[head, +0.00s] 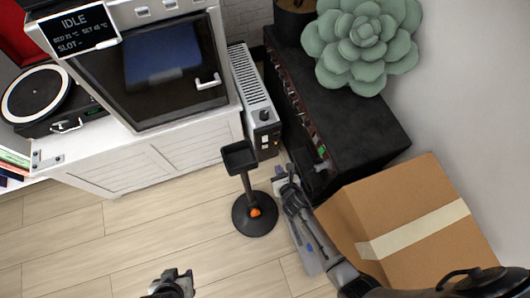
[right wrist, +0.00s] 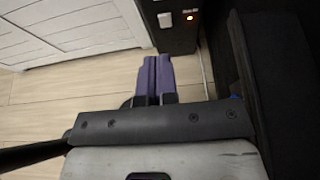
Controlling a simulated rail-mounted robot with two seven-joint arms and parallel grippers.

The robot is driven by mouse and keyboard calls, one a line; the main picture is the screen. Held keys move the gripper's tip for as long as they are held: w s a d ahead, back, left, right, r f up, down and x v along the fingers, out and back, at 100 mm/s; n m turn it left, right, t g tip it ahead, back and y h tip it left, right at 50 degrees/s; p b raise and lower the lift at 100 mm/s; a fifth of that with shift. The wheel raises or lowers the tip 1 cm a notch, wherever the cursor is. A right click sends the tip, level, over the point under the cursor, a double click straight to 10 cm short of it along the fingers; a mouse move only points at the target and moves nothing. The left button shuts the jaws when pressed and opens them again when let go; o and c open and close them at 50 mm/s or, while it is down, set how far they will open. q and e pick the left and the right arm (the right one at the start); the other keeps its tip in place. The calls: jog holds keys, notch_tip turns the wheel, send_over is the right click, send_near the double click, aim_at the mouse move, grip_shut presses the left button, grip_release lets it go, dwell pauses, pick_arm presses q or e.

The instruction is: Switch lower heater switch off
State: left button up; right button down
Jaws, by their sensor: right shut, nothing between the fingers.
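The heater (head: 255,90) is a white slatted radiator with a dark control end, standing between the white cabinet and the black cabinet. A dial and small pale switches (head: 264,138) show on that end; their positions are too small to read. In the right wrist view, one white switch (right wrist: 165,20) is at the top edge, beside a glowing orange lamp (right wrist: 190,17). My right gripper (head: 281,170) is shut and empty, just in front of and below the heater's control end. Its purple fingertips (right wrist: 155,60) point at the dark panel, apart from the switch. My left gripper (head: 174,281) is at the bottom edge, its jaws unclear.
A black stand (head: 253,215) with a tray top and orange knob stands on the floor left of my right gripper. The black cabinet (head: 350,120) and a cardboard box (head: 415,225) crowd the right. Wood floor (head: 130,235) is open to the left.

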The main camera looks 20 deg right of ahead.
pick_arm(q)
jog(key=b+x, duration=0.1)
jog(key=x, duration=0.1)
jog(key=b+x, duration=0.1)
jog(key=s+b+x, duration=0.1)
jog(key=b+x, duration=0.1)
jog(key=shift+f, duration=0.5)
pick_arm(e)
notch_tip(320, 180, down, 6)
jog(key=shift+w, duration=0.15)
pick_arm(q)
jog(key=shift+w, duration=0.15)
pick_arm(e)
jog(key=shift+w, duration=0.1)
pick_arm(q)
jog(key=shift+a, duration=0.1)
